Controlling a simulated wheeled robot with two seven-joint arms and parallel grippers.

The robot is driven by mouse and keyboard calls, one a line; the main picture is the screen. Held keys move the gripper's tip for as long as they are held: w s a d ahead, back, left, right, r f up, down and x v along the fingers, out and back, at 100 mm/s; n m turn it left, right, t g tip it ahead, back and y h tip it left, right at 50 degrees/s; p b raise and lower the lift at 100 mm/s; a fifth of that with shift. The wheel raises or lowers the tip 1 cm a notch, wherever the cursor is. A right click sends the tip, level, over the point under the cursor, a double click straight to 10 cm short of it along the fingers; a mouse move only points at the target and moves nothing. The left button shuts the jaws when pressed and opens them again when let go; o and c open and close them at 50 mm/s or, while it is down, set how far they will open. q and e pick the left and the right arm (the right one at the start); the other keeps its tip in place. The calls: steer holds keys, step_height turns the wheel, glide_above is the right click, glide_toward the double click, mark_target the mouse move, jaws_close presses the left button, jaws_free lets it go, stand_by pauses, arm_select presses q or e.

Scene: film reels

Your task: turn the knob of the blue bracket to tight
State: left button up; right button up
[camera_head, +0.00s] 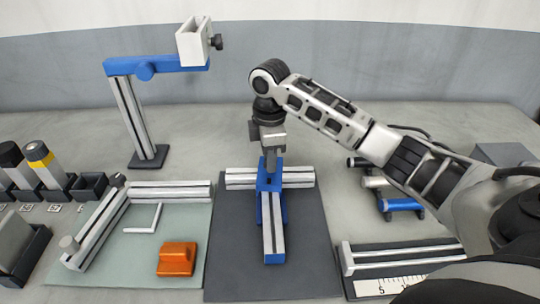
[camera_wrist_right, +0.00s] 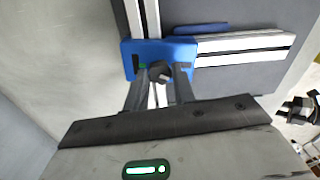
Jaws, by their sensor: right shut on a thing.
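The blue bracket (camera_head: 265,210) joins two silver rails on the dark mat in the middle of the head view. It also shows in the right wrist view (camera_wrist_right: 132,48), with a small green mark beside the knob. The black knob (camera_wrist_right: 160,71) sits on the bracket between the fingers of my right gripper (camera_head: 270,154). This gripper points down at the bracket and is shut on the knob. In the head view the gripper hides the knob. How far the knob is turned cannot be told. My left gripper is not in view.
A pale green mat (camera_head: 138,251) at the left holds an L of rails, a white hex key (camera_head: 145,222) and an orange block (camera_head: 177,259). A blue-topped stand (camera_head: 134,120) rises behind. Blue and dark cylinders lie right, near a ruler (camera_head: 390,286). Small bins line the left edge.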

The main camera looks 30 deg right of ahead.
steer(key=shift+m, duration=5.5)
stand_by(1.7)
steer(key=o, duration=1)
steer(key=shift+r, duration=0.1)
